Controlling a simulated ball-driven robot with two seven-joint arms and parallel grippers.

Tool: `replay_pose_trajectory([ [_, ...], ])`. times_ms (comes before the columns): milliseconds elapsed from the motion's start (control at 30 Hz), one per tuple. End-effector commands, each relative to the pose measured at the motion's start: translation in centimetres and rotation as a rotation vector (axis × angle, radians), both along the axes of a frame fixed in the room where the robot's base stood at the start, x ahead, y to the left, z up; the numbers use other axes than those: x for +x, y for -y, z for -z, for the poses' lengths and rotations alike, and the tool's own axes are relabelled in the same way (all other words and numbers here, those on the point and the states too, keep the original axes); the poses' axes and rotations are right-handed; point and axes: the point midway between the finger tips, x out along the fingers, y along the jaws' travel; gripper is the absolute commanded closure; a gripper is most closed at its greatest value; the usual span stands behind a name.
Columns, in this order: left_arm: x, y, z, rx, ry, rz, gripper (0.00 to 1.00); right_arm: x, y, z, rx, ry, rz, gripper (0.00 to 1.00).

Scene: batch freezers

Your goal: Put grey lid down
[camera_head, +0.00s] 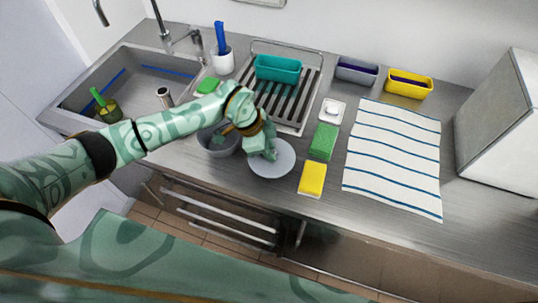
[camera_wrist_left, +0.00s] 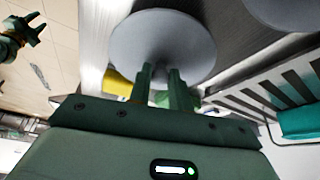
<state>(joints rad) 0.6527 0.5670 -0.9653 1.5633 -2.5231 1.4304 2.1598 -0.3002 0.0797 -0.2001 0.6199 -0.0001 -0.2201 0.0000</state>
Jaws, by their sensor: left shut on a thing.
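The round grey lid (camera_head: 272,165) is near the front of the steel counter, beside a grey bowl (camera_head: 217,148) on its left. My left gripper (camera_head: 268,152) is shut on the lid from above. In the left wrist view the two fingers (camera_wrist_left: 160,75) meet the lid's flat disc (camera_wrist_left: 150,40), whose knob is hidden between them. I cannot tell whether the lid touches the counter. My right gripper (camera_wrist_left: 32,28) shows at the left edge of the left wrist view, away from the lid, with its fingers apart and empty.
A green sponge (camera_head: 324,142) and a yellow sponge (camera_head: 312,179) lie just right of the lid. A striped towel (camera_head: 395,155) lies further right. Behind is a dish rack (camera_head: 298,112) with a teal tub (camera_head: 278,68). The sink (camera_head: 75,98) is at left.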

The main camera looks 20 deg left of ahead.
Motion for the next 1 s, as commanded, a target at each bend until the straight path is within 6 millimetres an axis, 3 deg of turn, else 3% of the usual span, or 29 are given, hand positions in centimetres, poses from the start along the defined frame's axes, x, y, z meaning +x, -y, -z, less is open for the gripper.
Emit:
replay_pose_trajectory([
  [233, 0.5, -0.2, 3.4, 0.000, 0.000, -0.001, 1.00, -0.1, 0.0, 0.7, 0.000, -0.002, 0.000, 0.64],
  [633, 0.5, -0.2, 3.9, 0.000, 0.001, -0.001, 1.00, -0.1, 0.0, 0.7, 0.000, -0.002, 0.000, 0.64],
  [667, 0.5, -0.2, 3.8, 0.000, 0.001, 0.000, 0.72, -0.1, 0.0, 0.7, 0.000, -0.002, 0.000, 0.64],
  [700, 0.5, -0.2, 3.8, 0.000, 0.001, 0.000, 0.61, -0.1, 0.0, 0.6, 0.000, -0.002, 0.000, 0.64],
  [1000, 0.5, -0.2, 3.7, 0.000, 0.001, 0.000, 0.58, -0.1, 0.0, 0.6, 0.001, -0.001, 0.000, 0.64],
])
